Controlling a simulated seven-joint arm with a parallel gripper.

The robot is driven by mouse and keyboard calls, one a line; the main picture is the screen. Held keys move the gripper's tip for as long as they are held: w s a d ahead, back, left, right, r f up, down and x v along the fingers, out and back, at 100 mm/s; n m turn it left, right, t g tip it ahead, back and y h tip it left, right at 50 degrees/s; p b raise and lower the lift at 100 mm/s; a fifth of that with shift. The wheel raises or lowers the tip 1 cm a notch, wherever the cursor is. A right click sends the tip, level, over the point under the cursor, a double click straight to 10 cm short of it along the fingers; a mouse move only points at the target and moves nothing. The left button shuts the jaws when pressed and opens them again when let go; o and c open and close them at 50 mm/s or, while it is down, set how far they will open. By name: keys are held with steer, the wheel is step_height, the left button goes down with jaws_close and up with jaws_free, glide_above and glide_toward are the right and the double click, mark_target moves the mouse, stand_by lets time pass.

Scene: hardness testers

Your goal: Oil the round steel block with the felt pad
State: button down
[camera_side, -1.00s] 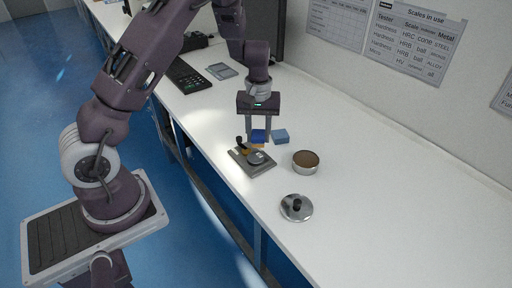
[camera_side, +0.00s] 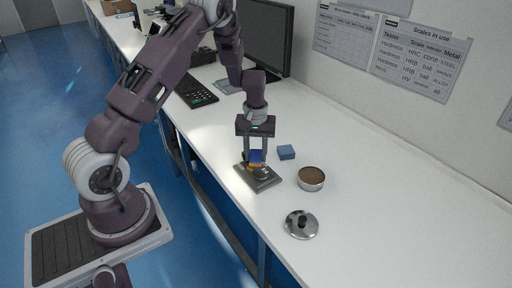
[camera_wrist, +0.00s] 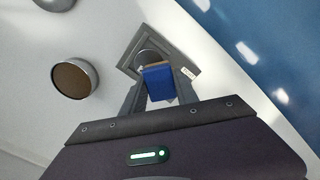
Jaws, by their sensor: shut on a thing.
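My gripper (camera_side: 256,154) is shut on a blue pad (camera_side: 256,158) with a tan-orange underside. The pad also shows between my fingers in the wrist view (camera_wrist: 158,83). The round steel block (camera_wrist: 147,57) sits on a square grey plate (camera_wrist: 185,62), which also lies near the table's front edge in the side view (camera_side: 264,183). The pad is over the round block and hides part of it. I cannot tell whether the felt touches the steel.
An open round tin with brown contents (camera_side: 311,177) stands right of the plate. A metal lid with a black knob (camera_side: 301,224) lies nearer the front. A small blue block (camera_side: 286,152) lies behind the plate. A keyboard (camera_side: 196,91) and monitor (camera_side: 265,38) stand further back.

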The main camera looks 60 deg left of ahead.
mark_target(257, 163)
steer(key=shift+f, duration=0.85)
step_height(257, 163, down, 2)
steer(key=shift+d, duration=0.1)
steer(key=shift+d+r, duration=0.15)
steer(key=shift+d, duration=1.85)
steer(key=shift+a, duration=1.95)
steer(key=shift+d, duration=2)
steer(key=shift+a, duration=2.1)
steer(key=shift+d, duration=2.2)
steer(key=shift+a, duration=1.9)
steer(key=shift+d, duration=1.95)
step_height(257, 163, up, 8)
steer(key=shift+a, duration=0.1)
